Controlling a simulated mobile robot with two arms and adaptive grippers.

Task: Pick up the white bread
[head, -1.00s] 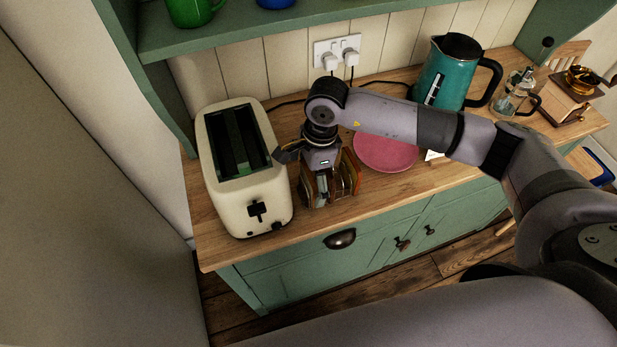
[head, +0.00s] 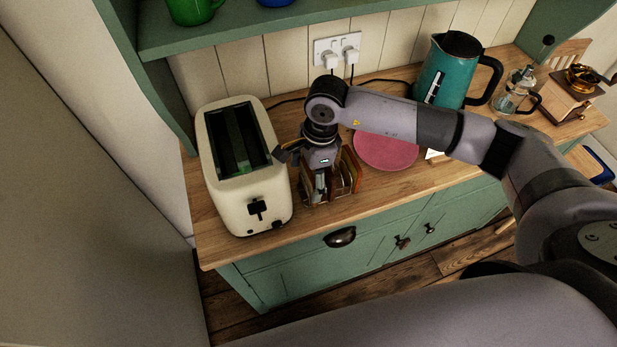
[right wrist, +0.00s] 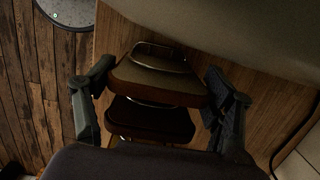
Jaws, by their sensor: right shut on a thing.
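My right gripper (head: 322,182) reaches straight down over a wire toast rack (head: 337,203) on the wooden counter. In the right wrist view its two fingers (right wrist: 158,98) stand at either end of a pale slice with a brown crust, which I take as the white bread (right wrist: 155,84). The gripper is shut on this slice, which still sits among the rack's wires. A darker slice (right wrist: 150,122) lies beside it. In the head view the fingers hide most of the held slice, and other brown slices (head: 350,172) stand just to the right. My left gripper is out of view.
A cream toaster (head: 245,195) with open slots stands close left of the gripper. A pink plate (head: 388,150) lies to the right, behind my arm. A teal kettle (head: 446,75) and a coffee grinder (head: 570,98) stand farther right. A green shelf (head: 300,30) hangs above.

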